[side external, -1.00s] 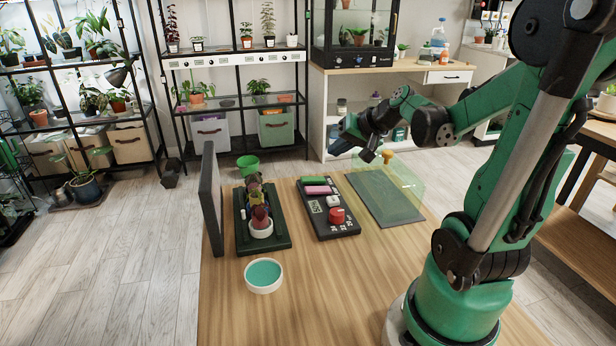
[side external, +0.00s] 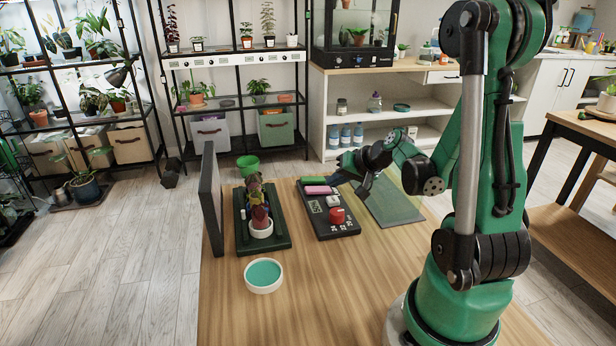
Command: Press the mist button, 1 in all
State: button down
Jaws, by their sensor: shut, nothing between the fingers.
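A dark control panel (side external: 322,229) lies on the wooden table. It carries a round red button (side external: 337,215), a pale button (side external: 333,201), a small display and a pink bar (side external: 318,190) with a green bar (side external: 312,181) behind it. I cannot read which button is the mist one. My gripper (side external: 362,193) is shut and empty, pointing down by the panel's back right edge, behind and right of the red button. It looks apart from the buttons; its exact height is hard to tell.
Left of the panel, a dark green tray (side external: 280,243) holds a potted plant-like figure (side external: 258,205), beside an upright dark board (side external: 211,200). A white dish (side external: 264,288) with teal contents stands in front. A flat grey-green mat (side external: 405,213) lies to the right.

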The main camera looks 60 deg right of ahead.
aim_at(335, 200)
jog(key=shift+f, duration=0.65)
dwell(1.9)
jog(key=shift+r, duration=0.1)
jog(key=shift+r, duration=2.4)
jog(key=a+r+n+g, duration=0.1)
jog(key=a+n, duration=0.4)
jog(key=a, duration=0.5)
jog(key=a+r+n+y, duration=0.1)
jog(key=a+r+n, duration=0.2)
jog(key=a, duration=0.7)
jog(key=n, duration=0.2)
jog(key=shift+a+n+g, duration=0.4)
